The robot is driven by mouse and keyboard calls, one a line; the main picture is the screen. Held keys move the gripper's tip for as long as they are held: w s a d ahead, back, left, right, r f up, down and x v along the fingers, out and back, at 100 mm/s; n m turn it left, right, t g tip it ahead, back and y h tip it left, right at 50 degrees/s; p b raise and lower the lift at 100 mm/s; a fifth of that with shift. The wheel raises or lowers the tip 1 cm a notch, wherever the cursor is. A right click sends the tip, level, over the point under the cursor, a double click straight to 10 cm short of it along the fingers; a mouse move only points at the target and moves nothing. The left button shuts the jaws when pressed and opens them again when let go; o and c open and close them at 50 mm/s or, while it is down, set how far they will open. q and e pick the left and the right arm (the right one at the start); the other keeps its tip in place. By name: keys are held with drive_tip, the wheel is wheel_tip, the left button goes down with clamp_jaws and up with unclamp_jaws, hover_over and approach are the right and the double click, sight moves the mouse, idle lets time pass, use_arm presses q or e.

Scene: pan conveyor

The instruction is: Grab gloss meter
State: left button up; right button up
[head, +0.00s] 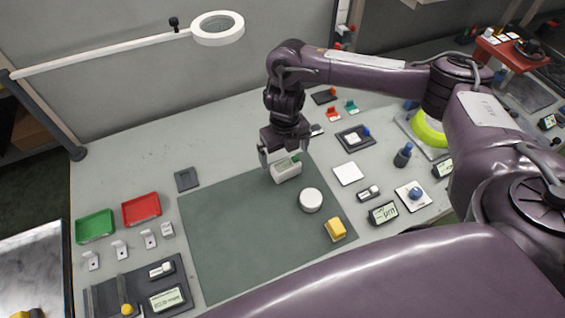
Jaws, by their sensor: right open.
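A small white block-shaped device with a green patch on top (286,172), which looks like the gloss meter, sits at the far edge of the green mat (235,225). My right gripper (285,158) points down over it, open, with its fingers at either side of the device. The gripper partly hides its top, and I cannot tell whether the fingers touch it. My left gripper is not in view.
On the mat are a round white puck (311,199) and a yellow block (336,230). A white tile (348,173) and a small display (383,213) lie to the right. Red (141,209) and green trays (95,226) stand left. A ring magnifier (218,28) hangs behind.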

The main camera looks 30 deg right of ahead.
sight(286, 164)
drive_tip(key=shift+s+f, duration=0.15)
drive_tip(key=shift+f, duration=0.4)
drive_tip(key=shift+s+f, duration=0.1)
drive_tip(key=shift+f, duration=0.2)
wheel_tip(286, 164, down, 5)
drive_tip(key=shift+d+r+b, duration=0.1)
drive_tip(key=shift+r+b, duration=0.1)
drive_tip(key=shift+b, duration=0.3)
drive_tip(key=shift+c, duration=2.9)
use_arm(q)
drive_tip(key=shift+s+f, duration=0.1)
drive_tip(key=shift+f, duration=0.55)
use_arm(e)
drive_tip(key=c, duration=0.7)
drive_tip(key=shift+r, duration=0.1)
